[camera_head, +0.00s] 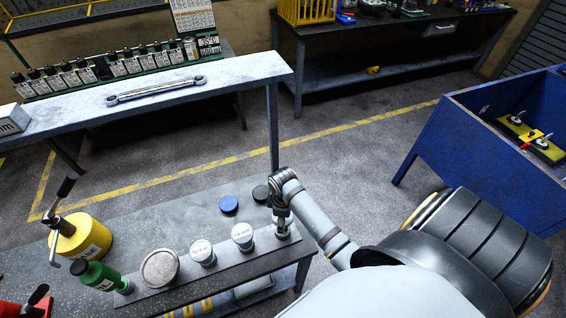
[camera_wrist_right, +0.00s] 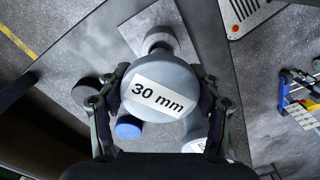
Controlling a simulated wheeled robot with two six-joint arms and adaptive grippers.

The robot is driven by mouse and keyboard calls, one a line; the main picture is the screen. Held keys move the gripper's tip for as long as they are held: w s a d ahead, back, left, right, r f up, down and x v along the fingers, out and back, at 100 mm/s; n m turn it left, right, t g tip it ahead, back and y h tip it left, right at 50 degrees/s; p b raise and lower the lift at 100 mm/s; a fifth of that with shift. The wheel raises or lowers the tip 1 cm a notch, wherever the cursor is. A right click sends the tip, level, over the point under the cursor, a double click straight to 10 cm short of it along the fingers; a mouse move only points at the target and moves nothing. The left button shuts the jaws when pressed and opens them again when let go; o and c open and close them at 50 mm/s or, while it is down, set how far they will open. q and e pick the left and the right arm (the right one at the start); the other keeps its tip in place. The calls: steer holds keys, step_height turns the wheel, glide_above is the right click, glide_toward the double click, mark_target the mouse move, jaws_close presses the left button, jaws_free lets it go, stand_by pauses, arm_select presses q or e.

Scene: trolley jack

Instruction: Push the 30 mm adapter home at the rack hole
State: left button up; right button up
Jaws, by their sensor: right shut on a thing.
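The 30 mm adapter (camera_wrist_right: 160,92) is a grey round piece with a white "30 mm" label facing the right wrist camera. My right gripper (camera_wrist_right: 163,98) is shut on it, one finger on each side. In the head view my right gripper (camera_head: 282,216) points down at the right end of the grey rack strip (camera_head: 262,258), with the adapter (camera_head: 284,232) under it. The rack hole is hidden, and I cannot tell how deep the adapter sits. Other labelled grey adapters (camera_head: 242,236) (camera_head: 202,253) stand along the strip to the left. My left gripper is out of view.
A silver disc (camera_head: 160,268), a green bottle (camera_head: 98,275) and a yellow cylinder (camera_head: 82,236) stand further left. A blue cap (camera_head: 229,205) and a black cap (camera_head: 261,193) lie just behind the rack. A blue cart (camera_head: 460,140) stands at right.

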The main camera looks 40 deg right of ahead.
stand_by(0.3)
stand_by(0.5)
steer(key=shift+p, duration=0.55)
stand_by(0.3)
steer(key=shift+p, duration=0.5)
steer(key=shift+p, duration=0.3)
steer(key=shift+f+b, duration=1.35)
steer(key=shift+f, duration=1.25)
stand_by(0.4)
steer(key=o, duration=1.4)
steer(key=shift+s, duration=0.1)
